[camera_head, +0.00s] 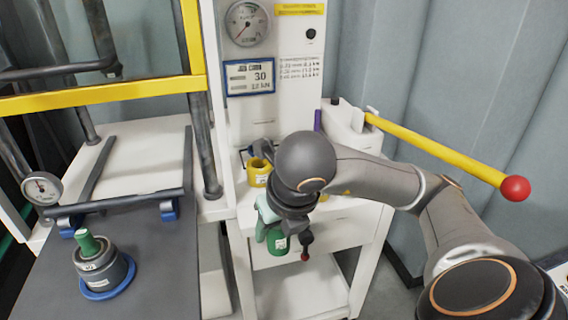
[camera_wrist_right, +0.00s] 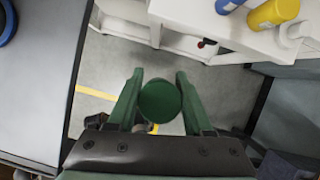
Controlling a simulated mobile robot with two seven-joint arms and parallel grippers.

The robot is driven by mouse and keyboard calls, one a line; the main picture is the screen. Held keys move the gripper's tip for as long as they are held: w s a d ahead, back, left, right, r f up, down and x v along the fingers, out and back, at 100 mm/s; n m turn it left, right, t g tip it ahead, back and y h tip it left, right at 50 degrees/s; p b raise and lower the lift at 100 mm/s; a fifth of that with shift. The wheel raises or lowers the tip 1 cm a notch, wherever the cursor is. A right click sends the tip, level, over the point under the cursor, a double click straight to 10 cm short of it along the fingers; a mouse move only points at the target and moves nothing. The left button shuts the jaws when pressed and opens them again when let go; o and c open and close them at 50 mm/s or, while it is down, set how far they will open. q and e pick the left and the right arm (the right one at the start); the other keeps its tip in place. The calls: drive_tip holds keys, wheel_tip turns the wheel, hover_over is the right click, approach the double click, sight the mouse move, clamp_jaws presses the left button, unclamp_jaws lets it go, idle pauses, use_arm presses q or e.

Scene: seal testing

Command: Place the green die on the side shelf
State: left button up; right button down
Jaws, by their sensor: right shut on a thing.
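The green die (camera_head: 277,241), with a white label, is held in my right gripper (camera_head: 270,212) in front of the side shelf (camera_head: 345,208), near its front edge. In the right wrist view the die's round green end (camera_wrist_right: 160,101) sits between the two green fingers of my right gripper (camera_wrist_right: 161,90). The white side shelf (camera_wrist_right: 225,28) is at the top there, apart from the die. In the head view my arm hides part of the shelf top. My left gripper is not in view.
A yellow die (camera_head: 258,173) stands on the shelf's left part; blue and yellow cylinders (camera_wrist_right: 272,13) show in the wrist view. A yellow lever with a red knob (camera_head: 515,189) reaches right. A grey cylinder with a green top (camera_head: 103,268) stands on the dark bench (camera_head: 165,285).

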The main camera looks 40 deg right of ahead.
drive_tip(key=shift+w+d, duration=0.1)
drive_tip(key=shift+w, duration=0.2)
drive_tip(key=w+d, duration=0.3)
drive_tip(key=w, duration=0.2)
drive_tip(key=w+d+f+p, duration=0.1)
drive_tip(key=w+d, duration=0.2)
drive_tip(key=w, duration=0.3)
drive_tip(key=w+d+f+p, duration=0.1)
drive_tip(key=w+d, duration=0.2)
drive_tip(key=w, duration=0.3)
drive_tip(key=shift+d+f, duration=0.15)
drive_tip(key=shift+d, duration=0.05)
wheel_tip(320, 180, down, 4)
drive_tip(key=shift+r, duration=0.1)
drive_tip(key=shift+w+f+p, duration=0.15)
drive_tip(key=shift+f+p, duration=0.1)
drive_tip(key=shift+p, duration=0.1)
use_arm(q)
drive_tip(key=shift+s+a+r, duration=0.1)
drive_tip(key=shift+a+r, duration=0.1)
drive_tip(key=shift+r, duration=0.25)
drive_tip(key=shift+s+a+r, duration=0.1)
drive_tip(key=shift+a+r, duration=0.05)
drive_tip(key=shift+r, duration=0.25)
use_arm(e)
drive_tip(key=shift+d+f, duration=0.1)
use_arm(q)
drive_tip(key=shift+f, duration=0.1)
use_arm(e)
drive_tip(key=shift+f, duration=0.1)
